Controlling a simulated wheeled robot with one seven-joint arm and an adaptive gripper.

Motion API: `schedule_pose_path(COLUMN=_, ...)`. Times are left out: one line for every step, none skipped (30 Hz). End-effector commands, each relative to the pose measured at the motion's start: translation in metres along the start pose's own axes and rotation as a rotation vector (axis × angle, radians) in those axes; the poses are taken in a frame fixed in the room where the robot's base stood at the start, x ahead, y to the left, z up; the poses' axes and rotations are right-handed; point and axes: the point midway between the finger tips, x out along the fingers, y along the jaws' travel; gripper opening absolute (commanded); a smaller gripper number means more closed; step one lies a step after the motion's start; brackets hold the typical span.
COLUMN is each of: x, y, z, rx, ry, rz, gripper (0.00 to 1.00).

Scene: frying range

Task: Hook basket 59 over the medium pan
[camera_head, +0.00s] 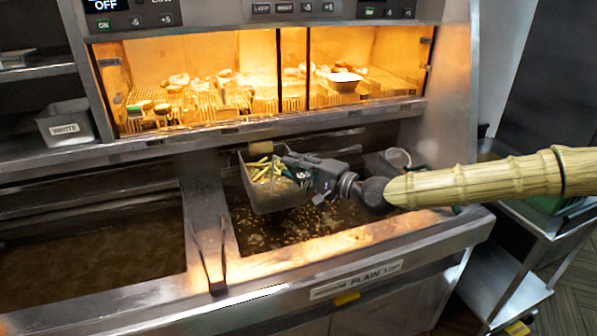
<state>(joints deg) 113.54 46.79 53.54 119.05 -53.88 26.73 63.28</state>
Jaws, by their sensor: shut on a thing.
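A wire fry basket (277,194) holding yellow fries is at the back left of the right-hand oil pan (330,222). The oil in this pan is dark and dotted with floating bits; its front label reads PLAIN. I cannot read a basket number or a pan size. My gripper (298,168) is shut on the basket at its right side, reaching in from the right. The gripper hides the handle and part of the basket's right end. I cannot tell whether the basket's back edge touches the rail behind it.
A second oil pan (95,245) lies to the left, past a metal divider (211,225). A lit warming cabinet (265,75) with food stands above the back ledge. A small metal container (397,158) sits right of my gripper. A metal cart (540,240) stands at the right.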

Motion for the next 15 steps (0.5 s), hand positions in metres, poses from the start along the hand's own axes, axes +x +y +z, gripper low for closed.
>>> schedule_pose_path(x=0.004, y=-0.001, z=-0.003, rx=-0.002, ry=0.0, rz=-0.002, gripper=0.0)
schedule_pose_path(x=0.006, y=-0.001, z=-0.004, rx=-0.002, ry=0.0, rz=-0.002, gripper=0.0)
schedule_pose_path(x=0.009, y=-0.001, z=-0.006, rx=-0.002, ry=0.0, rz=-0.002, gripper=0.0)
schedule_pose_path(x=0.012, y=-0.001, z=-0.007, rx=-0.002, ry=0.0, rz=-0.002, gripper=0.0)
schedule_pose_path(x=0.014, y=-0.001, z=-0.009, rx=-0.001, ry=0.001, rz=-0.001, gripper=0.0)
schedule_pose_path(x=0.016, y=-0.001, z=-0.011, rx=-0.001, ry=0.001, rz=-0.002, gripper=0.0)
schedule_pose_path(x=0.018, y=-0.001, z=-0.013, rx=-0.001, ry=0.001, rz=-0.002, gripper=0.0)
schedule_pose_path(x=0.021, y=-0.002, z=-0.014, rx=-0.002, ry=0.001, rz=-0.002, gripper=0.0)
schedule_pose_path(x=0.024, y=-0.002, z=-0.016, rx=-0.003, ry=0.001, rz=-0.003, gripper=0.0)
schedule_pose_path(x=0.026, y=-0.002, z=-0.018, rx=-0.003, ry=0.001, rz=-0.003, gripper=0.0)
schedule_pose_path(x=0.028, y=-0.002, z=-0.019, rx=-0.002, ry=0.0, rz=-0.002, gripper=0.0)
schedule_pose_path(x=0.03, y=-0.002, z=-0.02, rx=-0.001, ry=0.0, rz=-0.002, gripper=0.0)
schedule_pose_path(x=0.032, y=-0.002, z=-0.022, rx=-0.001, ry=0.0, rz=-0.002, gripper=0.0)
schedule_pose_path(x=0.034, y=-0.002, z=-0.023, rx=-0.001, ry=0.001, rz=-0.002, gripper=0.0)
schedule_pose_path(x=0.036, y=-0.002, z=-0.025, rx=-0.001, ry=0.0, rz=-0.002, gripper=0.0)
